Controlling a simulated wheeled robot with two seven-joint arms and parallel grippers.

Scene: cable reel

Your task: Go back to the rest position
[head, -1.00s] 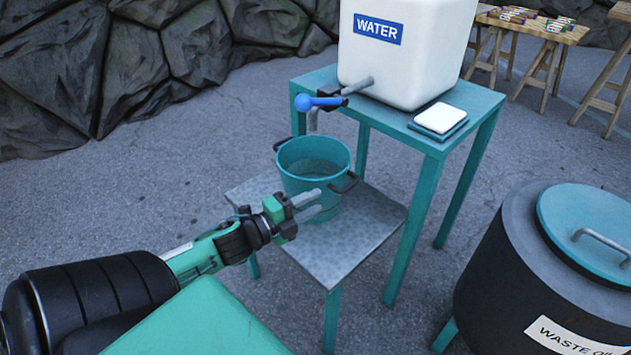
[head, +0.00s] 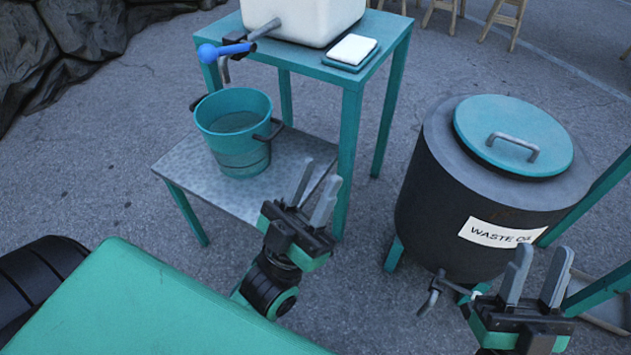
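My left gripper (head: 313,190) is open and empty, its fingers pointing up and away, in front of the low metal-topped stand. Nothing is between its fingers. My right gripper (head: 535,280) is at the lower right, open and empty, in front of the waste oil drum. A teal bucket (head: 232,152) with dark handles stands upright on the low stand (head: 185,165), below the spout of the water tank. It appears to hold some liquid.
The white water tank (head: 305,18) with a blue-handled tap (head: 225,50) sits on a teal table (head: 349,115). A soap-like white block (head: 352,48) lies there. The black waste oil drum (head: 425,185) with teal lid stands at the right.

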